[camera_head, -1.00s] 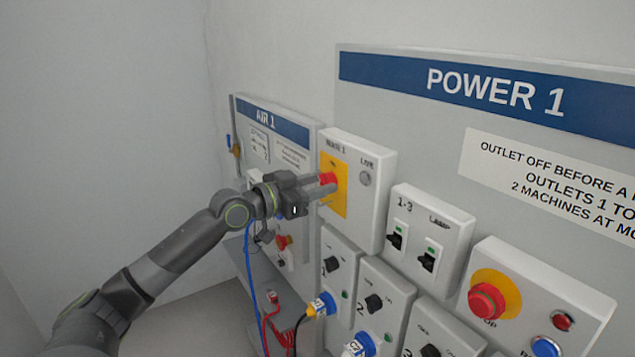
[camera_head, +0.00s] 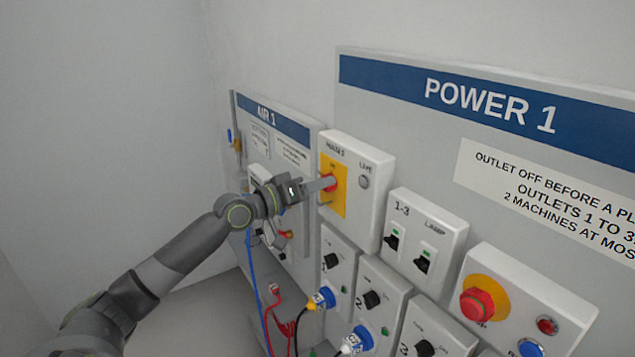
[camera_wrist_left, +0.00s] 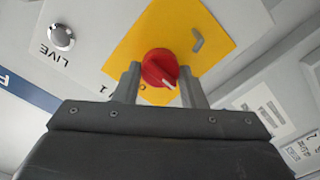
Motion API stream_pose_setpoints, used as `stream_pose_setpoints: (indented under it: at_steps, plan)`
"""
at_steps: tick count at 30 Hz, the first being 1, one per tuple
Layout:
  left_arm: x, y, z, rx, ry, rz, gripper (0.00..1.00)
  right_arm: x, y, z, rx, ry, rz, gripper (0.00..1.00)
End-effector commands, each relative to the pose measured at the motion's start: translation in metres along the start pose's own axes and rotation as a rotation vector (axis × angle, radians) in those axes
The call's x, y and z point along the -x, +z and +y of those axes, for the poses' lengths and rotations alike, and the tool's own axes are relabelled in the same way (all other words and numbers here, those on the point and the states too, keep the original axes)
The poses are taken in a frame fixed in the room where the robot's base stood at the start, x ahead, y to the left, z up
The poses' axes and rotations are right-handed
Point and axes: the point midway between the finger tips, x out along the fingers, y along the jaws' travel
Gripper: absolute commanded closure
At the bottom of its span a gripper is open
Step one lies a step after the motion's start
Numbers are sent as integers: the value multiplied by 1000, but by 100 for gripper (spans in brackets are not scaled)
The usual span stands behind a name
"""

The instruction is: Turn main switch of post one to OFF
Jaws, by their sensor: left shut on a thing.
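My right gripper is out of view.
The LIVE lamp (camera_head: 364,182) beside the knob looks grey. Below are a 1-3 and LAMP breaker box (camera_head: 425,235), outlet boxes with plugs (camera_head: 322,298), and a red stop button (camera_head: 480,303). The AIR 1 panel (camera_head: 300,155) stands left, behind my arm.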

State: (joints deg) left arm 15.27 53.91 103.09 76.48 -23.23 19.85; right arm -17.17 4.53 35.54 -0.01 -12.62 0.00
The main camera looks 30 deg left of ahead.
Motion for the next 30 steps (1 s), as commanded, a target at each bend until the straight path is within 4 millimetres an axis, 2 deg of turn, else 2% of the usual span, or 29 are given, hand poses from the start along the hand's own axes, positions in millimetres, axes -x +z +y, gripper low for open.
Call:
stream_pose_setpoints:
  at_steps: [19,20,24,30]
  plan:
    - [0,-2,1,47,3,5,86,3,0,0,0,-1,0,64]
    - [0,-2,1,46,3,5,59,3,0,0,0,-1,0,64]
    - [0,-1,1,46,2,4,41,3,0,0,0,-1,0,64]
    - [0,-1,0,45,1,2,41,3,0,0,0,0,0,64]
